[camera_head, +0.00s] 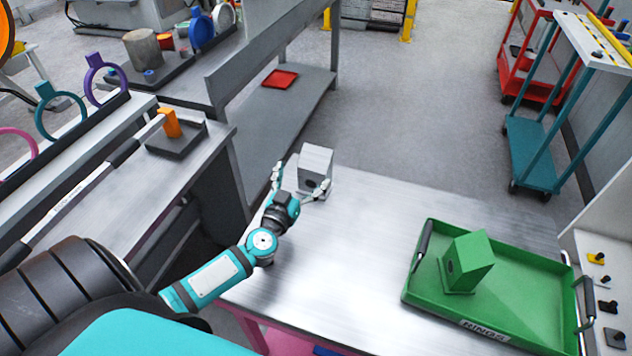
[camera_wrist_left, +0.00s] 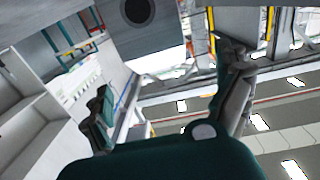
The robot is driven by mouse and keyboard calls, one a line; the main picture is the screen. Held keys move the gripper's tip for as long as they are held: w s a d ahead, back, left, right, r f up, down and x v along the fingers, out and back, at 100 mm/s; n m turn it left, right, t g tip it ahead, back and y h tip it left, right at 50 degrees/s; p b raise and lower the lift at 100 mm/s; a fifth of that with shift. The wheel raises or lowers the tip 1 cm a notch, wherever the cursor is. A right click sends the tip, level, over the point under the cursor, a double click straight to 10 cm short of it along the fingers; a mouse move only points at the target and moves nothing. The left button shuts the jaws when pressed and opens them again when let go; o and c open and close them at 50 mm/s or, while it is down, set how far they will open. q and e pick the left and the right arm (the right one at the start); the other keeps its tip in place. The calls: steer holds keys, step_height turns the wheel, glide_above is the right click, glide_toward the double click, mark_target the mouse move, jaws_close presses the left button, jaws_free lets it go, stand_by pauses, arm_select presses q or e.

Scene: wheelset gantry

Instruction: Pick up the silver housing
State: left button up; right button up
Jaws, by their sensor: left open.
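The silver housing (camera_head: 317,162) is a grey block with a round dark hole, standing on the far left part of the metal table (camera_head: 350,260). My left gripper (camera_head: 299,179) is open and empty at the housing's near side. One finger is left of the housing and the other is by its lower front right. In the left wrist view the housing (camera_wrist_left: 155,42) fills the top middle, with its hole at the upper edge, just beyond the spread fingers (camera_wrist_left: 165,78). I cannot tell whether a finger touches it. My right gripper is not in view.
A grey bench (camera_head: 195,170) with an orange part (camera_head: 171,124) is at the left. The table middle is clear.

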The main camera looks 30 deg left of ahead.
mark_target(311, 170)
arm_select(q)
steer(key=shift+w+f+b, duration=0.1)
steer(key=shift+f+b, duration=0.25)
steer(key=shift+f, duration=0.4)
steer(key=shift+w, duration=0.15)
steer(key=shift+w+a+r, duration=0.1)
steer(key=shift+w, duration=0.3)
steer(key=w, duration=0.4)
steer(key=w+b, duration=0.1)
steer(key=w, duration=0.1)
steer(key=shift+w+a+f, duration=0.2)
steer(key=shift+a+f, duration=0.05)
steer(key=shift+a, duration=0.15)
steer(key=shift+s, duration=0.1)
steer(key=c, duration=1.2)
steer(key=shift+o, duration=0.2)
steer(key=shift+r, duration=0.1)
